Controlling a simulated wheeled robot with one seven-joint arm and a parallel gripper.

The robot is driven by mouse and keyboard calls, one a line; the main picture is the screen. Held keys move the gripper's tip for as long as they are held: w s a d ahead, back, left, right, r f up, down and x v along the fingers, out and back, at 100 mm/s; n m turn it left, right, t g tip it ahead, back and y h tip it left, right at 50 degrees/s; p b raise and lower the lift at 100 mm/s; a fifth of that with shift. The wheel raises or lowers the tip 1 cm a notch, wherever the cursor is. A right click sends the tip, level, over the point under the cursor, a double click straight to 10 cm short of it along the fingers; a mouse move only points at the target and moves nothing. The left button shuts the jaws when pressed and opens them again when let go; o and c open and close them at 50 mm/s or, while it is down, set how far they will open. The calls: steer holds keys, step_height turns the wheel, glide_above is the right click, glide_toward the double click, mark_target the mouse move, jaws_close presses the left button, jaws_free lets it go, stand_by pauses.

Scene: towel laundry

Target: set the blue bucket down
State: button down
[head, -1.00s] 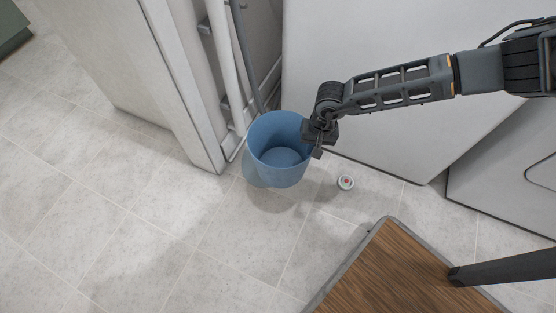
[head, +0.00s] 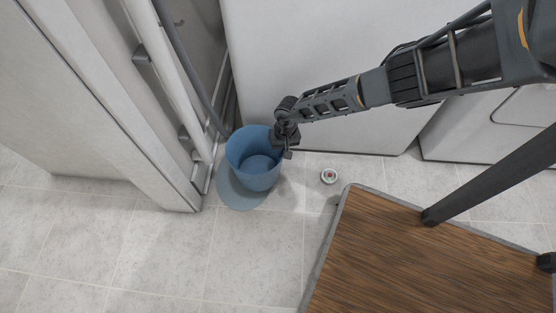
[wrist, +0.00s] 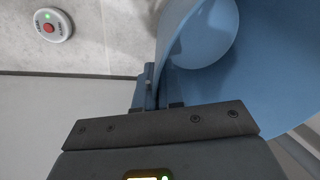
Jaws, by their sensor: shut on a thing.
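The blue bucket (head: 257,172) is upright and empty in the head view, near the corner between the white cabinet side and a white machine. My gripper (head: 284,148) is shut on the right side of its rim. In the wrist view the bucket (wrist: 195,75) fills the upper right, and its wall sits at the jaws of my gripper (wrist: 150,95). A round blue-grey patch (head: 237,198) shows on the floor below and left of the bucket, partly hidden by it. I cannot tell whether the bucket's base touches the floor.
A small white disc with a red button (head: 329,176) lies on the floor right of the bucket; it also shows in the wrist view (wrist: 52,25). A white panel edge (head: 190,195) and grey pipe (head: 190,75) are close on the left. Floor in front is clear.

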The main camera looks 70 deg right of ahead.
step_height(320, 180, down, 4)
steer(key=b, duration=0.2)
steer(key=shift+b, duration=0.35)
steer(key=shift+f, duration=0.1)
steer(key=c, duration=1.3)
jaws_free()
steer(key=shift+o, duration=0.2)
